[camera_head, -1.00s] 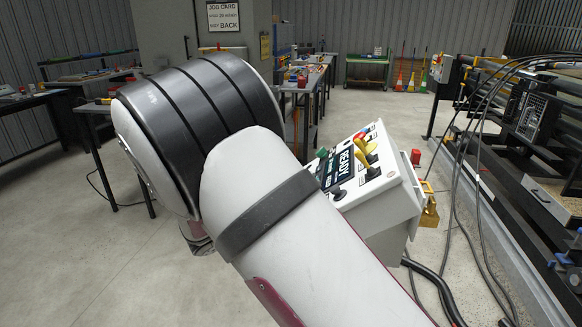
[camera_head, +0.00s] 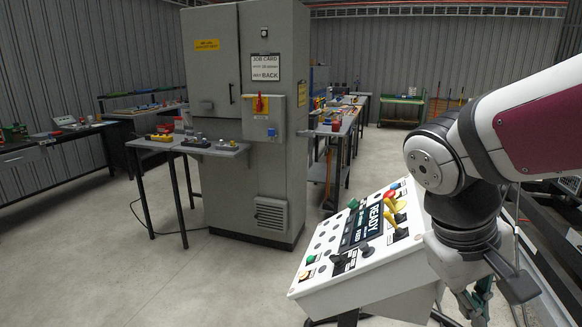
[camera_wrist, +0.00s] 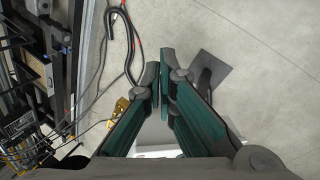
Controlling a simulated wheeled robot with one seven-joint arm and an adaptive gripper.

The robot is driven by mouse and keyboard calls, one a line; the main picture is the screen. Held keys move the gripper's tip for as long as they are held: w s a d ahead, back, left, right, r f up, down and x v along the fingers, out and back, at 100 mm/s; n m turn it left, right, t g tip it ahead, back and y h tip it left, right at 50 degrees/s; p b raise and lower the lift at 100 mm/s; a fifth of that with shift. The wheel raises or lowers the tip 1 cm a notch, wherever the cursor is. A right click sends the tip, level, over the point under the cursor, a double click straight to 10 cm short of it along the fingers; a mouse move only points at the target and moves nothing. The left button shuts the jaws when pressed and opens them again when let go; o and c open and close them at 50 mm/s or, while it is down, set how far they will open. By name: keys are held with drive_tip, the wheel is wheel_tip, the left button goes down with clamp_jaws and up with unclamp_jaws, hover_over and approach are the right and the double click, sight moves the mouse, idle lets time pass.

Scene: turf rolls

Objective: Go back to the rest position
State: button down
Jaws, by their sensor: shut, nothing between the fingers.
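My gripper (camera_head: 478,302) hangs pointing down at the right of the head view, beside the right end of the white control console (camera_head: 340,292), partly cut off by the lower edge. In the wrist view my gripper (camera_wrist: 160,85) has its green-sided fingers close together with nothing between the tips. The grey concrete floor lies far below them. The console has a screen reading READY, yellow levers and several buttons and knobs. My arm hides part of its right side.
A grey cabinet (camera_head: 278,165) with a red switch and a job card stands behind the console. Workbenches (camera_head: 60,145) line the left wall. In the wrist view, cables and a hook (camera_wrist: 122,18) and machine frames (camera_wrist: 40,70) lie at the left. Floor at the front left is clear.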

drive_tip(key=s+a+r+m+t+y+p, duration=0.1)
drive_tip(key=s+a+r+t+y, duration=0.3)
drive_tip(key=s, duration=0.4)
drive_tip(key=shift+s+a+r+y+p, duration=0.35)
drive_tip(key=shift+a+p, duration=0.2)
drive_tip(key=shift+p, duration=0.35)
drive_tip(key=shift+f, duration=0.1)
